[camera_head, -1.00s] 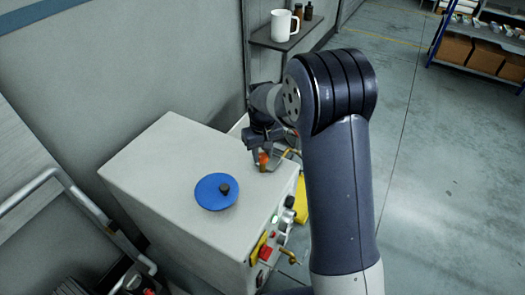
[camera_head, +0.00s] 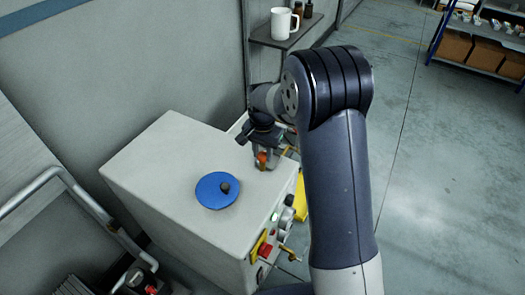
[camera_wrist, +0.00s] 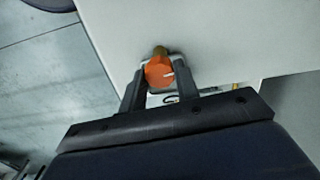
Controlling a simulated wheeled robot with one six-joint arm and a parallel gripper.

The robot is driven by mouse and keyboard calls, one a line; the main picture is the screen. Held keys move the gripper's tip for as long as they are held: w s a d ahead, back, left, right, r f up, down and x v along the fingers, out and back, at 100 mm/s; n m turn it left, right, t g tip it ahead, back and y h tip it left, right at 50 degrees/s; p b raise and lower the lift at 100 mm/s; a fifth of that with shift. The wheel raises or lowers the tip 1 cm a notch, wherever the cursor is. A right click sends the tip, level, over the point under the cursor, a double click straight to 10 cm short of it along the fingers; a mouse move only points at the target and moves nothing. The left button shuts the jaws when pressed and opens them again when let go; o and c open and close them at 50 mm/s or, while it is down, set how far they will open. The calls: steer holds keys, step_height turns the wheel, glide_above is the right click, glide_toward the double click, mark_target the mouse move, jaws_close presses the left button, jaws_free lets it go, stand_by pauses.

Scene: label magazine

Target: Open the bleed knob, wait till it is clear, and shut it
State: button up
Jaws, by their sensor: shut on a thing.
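The bleed knob is orange with a pale mark line on its face; in the wrist view the knob (camera_wrist: 159,71) sits between my two fingers, in front of a small brass fitting (camera_wrist: 160,51). My gripper (camera_wrist: 158,82) is shut on it. In the head view my gripper (camera_head: 262,158) is at the far right edge of the machine's top, with only a bit of the orange knob (camera_head: 262,158) showing between the fingers. The white machine cabinet (camera_head: 150,180) stands below. Whether anything flows from the fitting cannot be seen.
The front panel has a red button (camera_head: 265,250) and a brass tap (camera_head: 289,252). A shelf with a white mug (camera_head: 281,23) hangs behind. Open floor (camera_head: 440,180) lies to the right.

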mark_target(263, 155)
steer(key=shift+m, duration=0.7)
steer(key=o, duration=1)
steer(key=shift+r, duration=0.1)
step_height(263, 155, up, 11)
steer(key=shift+f, duration=0.15)
